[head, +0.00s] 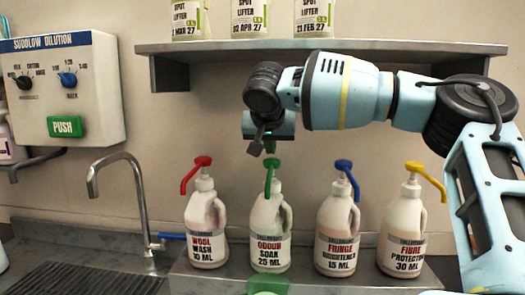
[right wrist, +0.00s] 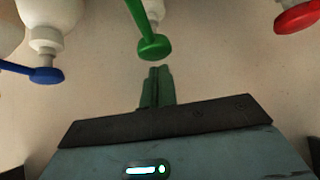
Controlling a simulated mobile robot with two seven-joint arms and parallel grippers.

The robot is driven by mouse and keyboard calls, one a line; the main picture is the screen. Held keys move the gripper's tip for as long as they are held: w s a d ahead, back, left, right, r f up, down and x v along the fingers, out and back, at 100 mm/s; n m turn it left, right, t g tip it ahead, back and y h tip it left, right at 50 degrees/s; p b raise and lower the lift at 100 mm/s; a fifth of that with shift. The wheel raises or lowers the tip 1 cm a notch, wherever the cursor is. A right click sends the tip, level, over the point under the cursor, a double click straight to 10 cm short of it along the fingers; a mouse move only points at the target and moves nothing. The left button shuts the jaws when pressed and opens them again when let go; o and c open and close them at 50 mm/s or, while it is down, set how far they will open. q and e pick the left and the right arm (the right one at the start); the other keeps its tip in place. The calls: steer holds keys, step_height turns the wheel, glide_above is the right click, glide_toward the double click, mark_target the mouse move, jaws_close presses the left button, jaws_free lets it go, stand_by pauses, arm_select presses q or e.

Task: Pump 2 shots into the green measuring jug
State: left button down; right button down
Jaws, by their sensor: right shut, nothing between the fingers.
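The Odour Soak bottle (head: 268,232) stands upright with a green pump head (head: 271,163) and a spout pointing down toward the front. Part of the green measuring jug (head: 267,287) shows at the bottom edge, in front of this bottle; the rest is cut off. My right gripper (head: 270,150) is shut and empty, pointing down just above the green pump head. In the right wrist view its fingers (right wrist: 157,90) are together, close to the green pump head (right wrist: 154,46). I cannot tell whether they touch it. My left gripper is not in view.
Wool Wash with a red pump (head: 206,238) stands left; Fringe Brightener with a blue pump (head: 337,238) and Fibre Protection with a yellow pump (head: 402,238) stand right. A shelf (head: 320,47) is above. A tap (head: 135,195) and dilution panel (head: 60,88) are at the left.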

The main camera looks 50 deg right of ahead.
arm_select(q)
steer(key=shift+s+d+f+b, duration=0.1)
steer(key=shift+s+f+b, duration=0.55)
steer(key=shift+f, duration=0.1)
arm_select(e)
steer(key=v, duration=1)
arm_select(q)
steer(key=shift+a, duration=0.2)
